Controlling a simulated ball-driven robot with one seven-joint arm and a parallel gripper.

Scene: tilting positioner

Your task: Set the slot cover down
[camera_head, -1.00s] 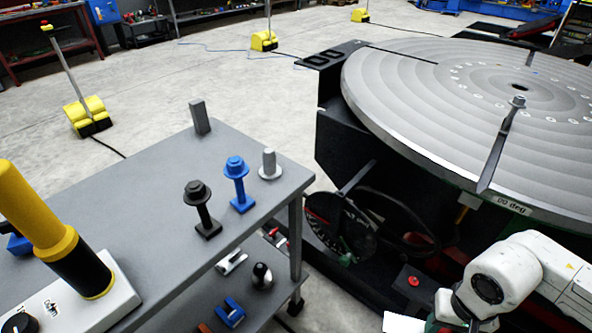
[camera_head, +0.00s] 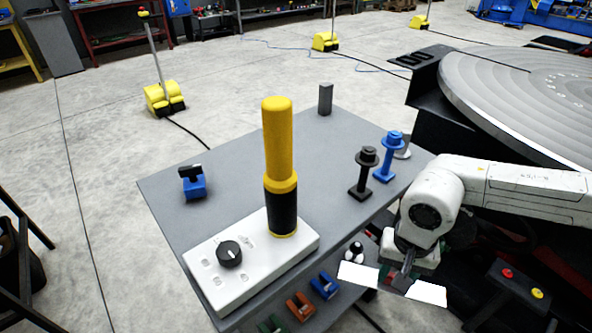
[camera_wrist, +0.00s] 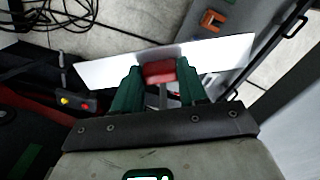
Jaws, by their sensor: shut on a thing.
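The slot cover (camera_wrist: 108,70) appears as a long, thin white strip. It reaches out on both sides of my gripper (camera_wrist: 160,76) in the wrist view. My gripper's green fingers are shut on the cover's middle, with a red block between them. In the head view, the cover (camera_head: 428,293) shows as two white ends on either side of my gripper (camera_head: 400,281), which hides its middle. The cover is held in the air, slightly tilted, in front of the grey table's (camera_head: 235,150) right side and apart from its top.
On the table stand a white control box (camera_head: 210,285), a yellow-black handle (camera_head: 278,150), a black bolt (camera_head: 362,175), a blue bolt (camera_head: 388,158), a blue block (camera_head: 194,187) and a grey post (camera_head: 325,99). The tabletop's middle is clear. The turntable (camera_head: 520,85) is right.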

